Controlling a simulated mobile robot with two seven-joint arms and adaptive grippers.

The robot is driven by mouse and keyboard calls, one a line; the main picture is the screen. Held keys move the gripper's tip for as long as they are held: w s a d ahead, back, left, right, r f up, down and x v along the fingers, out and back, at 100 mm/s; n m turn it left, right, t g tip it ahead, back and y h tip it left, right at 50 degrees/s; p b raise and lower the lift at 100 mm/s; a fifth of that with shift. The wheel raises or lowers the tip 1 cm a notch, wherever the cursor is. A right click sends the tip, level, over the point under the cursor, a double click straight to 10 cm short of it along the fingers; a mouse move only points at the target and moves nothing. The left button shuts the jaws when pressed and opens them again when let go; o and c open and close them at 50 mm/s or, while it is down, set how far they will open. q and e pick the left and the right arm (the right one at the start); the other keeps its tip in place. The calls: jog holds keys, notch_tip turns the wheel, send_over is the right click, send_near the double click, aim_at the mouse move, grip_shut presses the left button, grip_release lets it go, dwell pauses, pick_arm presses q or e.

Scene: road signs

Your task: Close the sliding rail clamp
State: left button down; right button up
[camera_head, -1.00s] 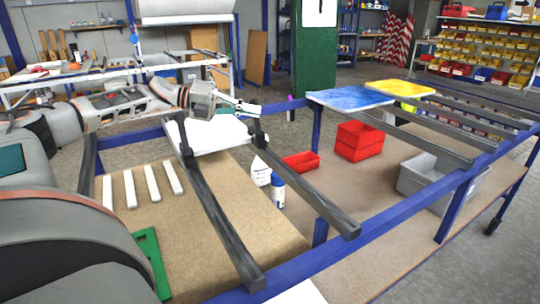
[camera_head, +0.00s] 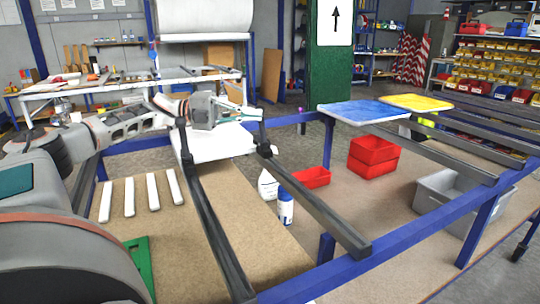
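Two dark rails slope across the blue-framed table, each with an upright black clamp part: the near-left clamp (camera_head: 184,143) and the right clamp (camera_head: 264,142). A white panel (camera_head: 222,146) lies flat between them. My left gripper (camera_head: 245,113) reaches in from the left over the white panel, with its fingertips close to the top of the right clamp. I cannot tell whether they touch it, or whether the fingers are open or shut. My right gripper is not in view.
A white bottle (camera_head: 268,185) and a blue-and-white bottle (camera_head: 286,208) stand below the right rail. Red bins (camera_head: 372,152) and a grey bin (camera_head: 450,198) are on the lower shelf. Blue (camera_head: 362,111) and yellow (camera_head: 416,102) panels lie on the rails at the right.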

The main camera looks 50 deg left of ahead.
pick_arm(q)
jog(key=shift+a+r, duration=0.15)
jog(key=shift+a, duration=0.1)
jog(key=v, duration=1.1)
jog(key=shift+s, duration=0.45)
